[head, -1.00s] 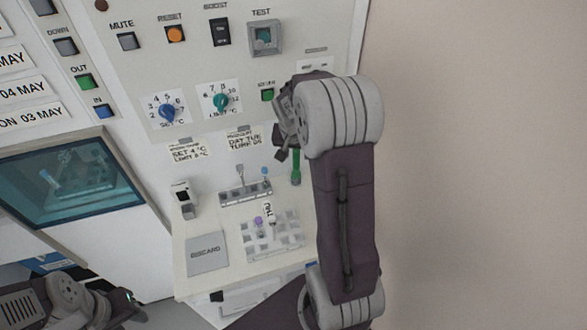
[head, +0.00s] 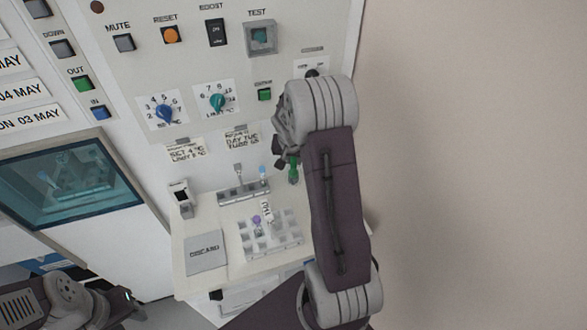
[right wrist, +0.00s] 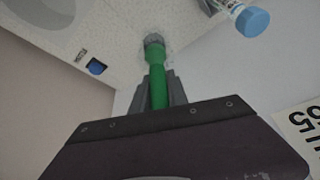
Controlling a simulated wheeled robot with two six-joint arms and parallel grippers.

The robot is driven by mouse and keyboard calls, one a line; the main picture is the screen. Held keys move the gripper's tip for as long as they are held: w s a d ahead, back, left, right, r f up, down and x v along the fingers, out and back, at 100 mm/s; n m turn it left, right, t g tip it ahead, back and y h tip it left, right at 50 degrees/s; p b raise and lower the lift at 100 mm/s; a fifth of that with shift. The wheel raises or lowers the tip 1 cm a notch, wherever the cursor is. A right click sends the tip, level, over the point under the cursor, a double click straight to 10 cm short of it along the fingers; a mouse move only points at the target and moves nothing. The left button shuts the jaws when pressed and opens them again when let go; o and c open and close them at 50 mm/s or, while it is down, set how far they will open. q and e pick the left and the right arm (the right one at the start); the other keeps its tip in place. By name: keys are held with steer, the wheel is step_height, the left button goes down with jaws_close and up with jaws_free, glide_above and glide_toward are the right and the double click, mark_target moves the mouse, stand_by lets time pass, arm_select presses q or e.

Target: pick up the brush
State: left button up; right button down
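The brush (head: 293,172) has a green handle and stands roughly upright at the back right of the pale work shelf (head: 188,287). In the right wrist view its green handle (right wrist: 157,85) runs between my two grey fingers to a grey far end. My right gripper (right wrist: 158,92) is around the handle, with no clear gap on either side, so it looks shut on it. In the head view my right gripper (head: 287,150) is partly hidden by its own wrist. My left gripper (head: 130,303) is low at the left, away from the brush; its fingers are too small to read.
A grey rack with a blue-capped tube (head: 263,171) stands left of the brush; the blue cap (right wrist: 252,21) also shows in the right wrist view. A white tube block (head: 270,240) and a DISCARD plate (head: 205,252) lie in front. The control panel (head: 190,70) rises behind.

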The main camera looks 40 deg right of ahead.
step_height(320, 180, up, 7)
steer(key=s+a+b, duration=0.5)
steer(key=s+a, duration=0.7)
steer(key=s, duration=0.1)
steer(key=shift+a, duration=0.3)
